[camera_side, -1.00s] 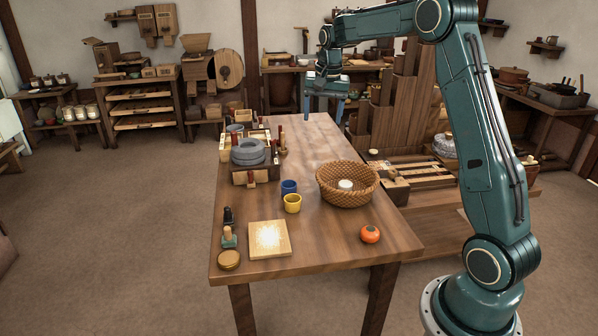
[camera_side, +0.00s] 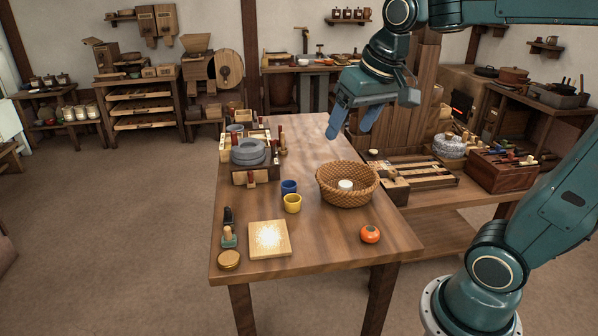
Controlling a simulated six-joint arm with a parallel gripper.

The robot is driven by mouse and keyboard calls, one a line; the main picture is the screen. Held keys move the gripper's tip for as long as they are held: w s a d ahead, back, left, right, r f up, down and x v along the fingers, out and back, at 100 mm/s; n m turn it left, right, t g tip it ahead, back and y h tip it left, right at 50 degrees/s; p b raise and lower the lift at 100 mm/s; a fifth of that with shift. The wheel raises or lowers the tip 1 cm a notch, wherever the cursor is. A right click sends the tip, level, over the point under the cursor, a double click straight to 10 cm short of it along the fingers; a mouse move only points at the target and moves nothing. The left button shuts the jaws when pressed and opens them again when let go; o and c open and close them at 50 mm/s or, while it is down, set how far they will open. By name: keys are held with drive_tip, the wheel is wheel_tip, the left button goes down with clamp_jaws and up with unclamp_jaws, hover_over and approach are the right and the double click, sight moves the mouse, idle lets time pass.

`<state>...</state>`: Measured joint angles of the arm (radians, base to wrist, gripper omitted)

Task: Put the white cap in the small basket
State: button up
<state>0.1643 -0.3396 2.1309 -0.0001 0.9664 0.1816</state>
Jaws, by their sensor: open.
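A small round white thing (camera_side: 345,185), which looks like the white cap, lies inside the woven basket (camera_side: 347,199) on the right side of the wooden table. My gripper (camera_side: 351,126) is open and empty, with blue fingers pointing down. It is in the air above and behind the basket, clear of it.
A pale square board (camera_side: 269,239) and a stone quern (camera_side: 249,153) are on the left. The table's middle is mostly clear.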

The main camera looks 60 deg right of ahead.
drive_tip(key=s+a+f+n, duration=0.2)
drive_tip(key=s, duration=0.3)
drive_tip(key=s+a+f+n+t, duration=0.1)
drive_tip(key=s+a+f+n, duration=0.1)
drive_tip(key=s, duration=0.4)
drive_tip(key=shift+a+f+y, duration=0.3)
drive_tip(key=shift+a, duration=0.1)
